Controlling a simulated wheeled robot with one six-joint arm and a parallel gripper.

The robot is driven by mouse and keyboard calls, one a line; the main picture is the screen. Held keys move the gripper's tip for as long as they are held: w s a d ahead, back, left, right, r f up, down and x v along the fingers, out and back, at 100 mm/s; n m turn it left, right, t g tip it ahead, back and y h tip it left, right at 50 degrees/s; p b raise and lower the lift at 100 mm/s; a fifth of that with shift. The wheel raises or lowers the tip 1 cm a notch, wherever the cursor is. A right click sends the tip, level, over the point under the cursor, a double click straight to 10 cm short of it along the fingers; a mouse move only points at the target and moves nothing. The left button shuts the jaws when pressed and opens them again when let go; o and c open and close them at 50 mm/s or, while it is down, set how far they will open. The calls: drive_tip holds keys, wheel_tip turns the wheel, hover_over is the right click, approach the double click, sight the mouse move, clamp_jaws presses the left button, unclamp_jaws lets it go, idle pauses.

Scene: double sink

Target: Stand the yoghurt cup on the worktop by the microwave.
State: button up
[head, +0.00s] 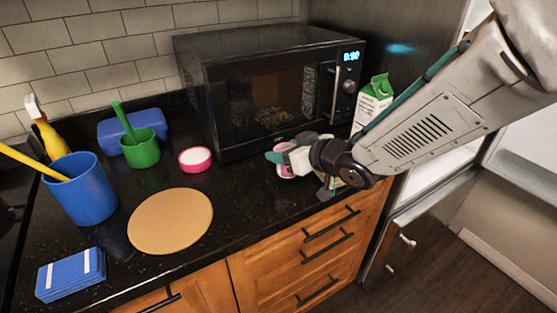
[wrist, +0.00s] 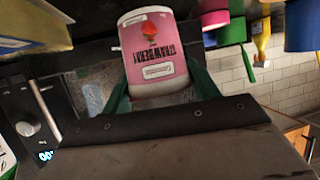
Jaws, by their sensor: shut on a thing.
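The yoghurt cup (wrist: 158,62) is pink and white with a strawberry label. It sits between the green fingers of my gripper (wrist: 163,82), which is shut on it. In the head view the cup shows as a small pink patch (head: 286,173), partly hidden by my gripper (head: 290,158). My gripper is at the front right of the worktop (head: 240,170), in front of the microwave (head: 270,90). The microwave is black with a lit clock. I cannot tell whether the cup's base touches the worktop.
A green and white carton (head: 372,103) stands right of the microwave. Worktop between board and microwave is clear.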

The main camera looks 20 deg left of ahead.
drive_tip(key=shift+w+a, duration=0.1)
drive_tip(key=shift+a, duration=0.4)
drive_tip(key=shift+a+f, duration=0.2)
drive_tip(key=shift+f, duration=0.75)
drive_tip(key=shift+a+f, duration=0.15)
drive_tip(key=shift+f, duration=0.75)
drive_tip(key=shift+f, duration=0.15)
drive_tip(key=o, duration=1.1)
drive_tip(key=shift+d+r, duration=0.3)
drive_tip(key=shift+r, duration=0.05)
drive_tip(key=v, duration=1.1)
drive_tip(key=shift+s+d, duration=0.15)
drive_tip(key=shift+s, duration=0.15)
